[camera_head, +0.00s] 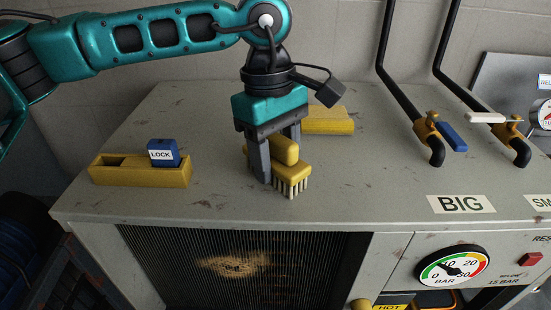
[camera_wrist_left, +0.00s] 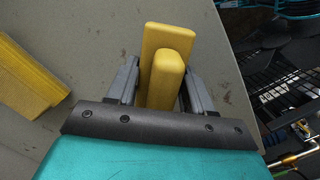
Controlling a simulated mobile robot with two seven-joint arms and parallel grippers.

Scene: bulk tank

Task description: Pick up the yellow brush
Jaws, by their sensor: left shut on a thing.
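The yellow brush (camera_head: 291,176) has a yellow body, an upright yellow grip and pale bristles pointing down. It is at the middle of the cabinet top (camera_head: 215,215) in the head view. My left gripper (camera_head: 276,160) comes down from above and is shut on the brush, with one finger on each side of its grip. In the left wrist view the brush (camera_wrist_left: 165,60) sits between the two dark fingers (camera_wrist_left: 158,85). I cannot tell whether the bristles touch the surface. My right gripper is not in view.
A yellow holder (camera_head: 140,176) with a blue LOCK block (camera_head: 163,152) stands at the left. Another yellow block (camera_head: 328,121) lies behind the brush. Black pipes with brass valves (camera_head: 426,127) stand at the right. A pressure gauge (camera_head: 452,267) is on the front. The top's front left is clear.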

